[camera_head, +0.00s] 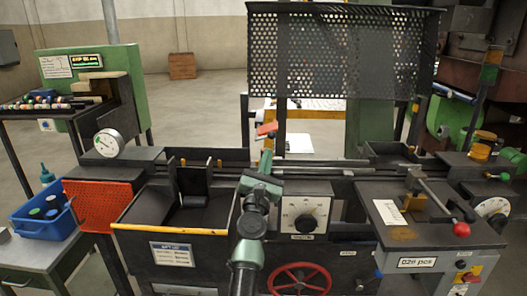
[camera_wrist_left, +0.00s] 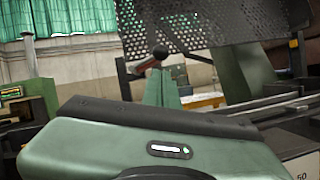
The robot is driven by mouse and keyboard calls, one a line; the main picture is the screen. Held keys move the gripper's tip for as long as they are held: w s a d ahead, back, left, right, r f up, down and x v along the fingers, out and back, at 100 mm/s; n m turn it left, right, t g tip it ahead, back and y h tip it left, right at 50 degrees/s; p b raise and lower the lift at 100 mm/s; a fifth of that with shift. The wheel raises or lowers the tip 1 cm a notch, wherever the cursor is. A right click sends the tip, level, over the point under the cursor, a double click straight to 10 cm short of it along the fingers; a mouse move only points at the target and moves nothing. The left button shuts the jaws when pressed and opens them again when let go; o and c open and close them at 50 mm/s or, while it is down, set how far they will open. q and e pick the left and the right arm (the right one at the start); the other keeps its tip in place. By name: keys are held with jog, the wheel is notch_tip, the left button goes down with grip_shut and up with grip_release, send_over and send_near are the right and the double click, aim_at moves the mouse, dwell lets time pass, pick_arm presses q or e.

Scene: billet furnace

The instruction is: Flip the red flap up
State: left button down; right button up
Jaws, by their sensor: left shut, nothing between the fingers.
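A small red flap-like piece (camera_head: 267,128) stands over the middle of the machine, in front of the dark perforated screen. In the left wrist view a reddish bar (camera_wrist_left: 147,64) with a dark round knob shows just beyond my fingertips. I take it to be the same piece. My left gripper (camera_head: 267,146) reaches up from below, shut and empty, with its tips close under the red piece. In the left wrist view its green fingers (camera_wrist_left: 161,78) point at the bar; I cannot tell whether they touch it. My right gripper is not in view.
An orange-red perforated panel (camera_head: 100,205) leans at the left beside a blue bin (camera_head: 45,222). The perforated screen (camera_head: 340,55) rises behind the machine. A dial box (camera_head: 303,212), red handwheel (camera_head: 300,277) and red-knobbed lever (camera_head: 461,229) lie right of my arm.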

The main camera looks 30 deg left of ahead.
pick_arm(q)
jog(key=v, duration=0.4)
jog(key=shift+s, duration=0.15)
jog(key=shift+d+f, duration=0.1)
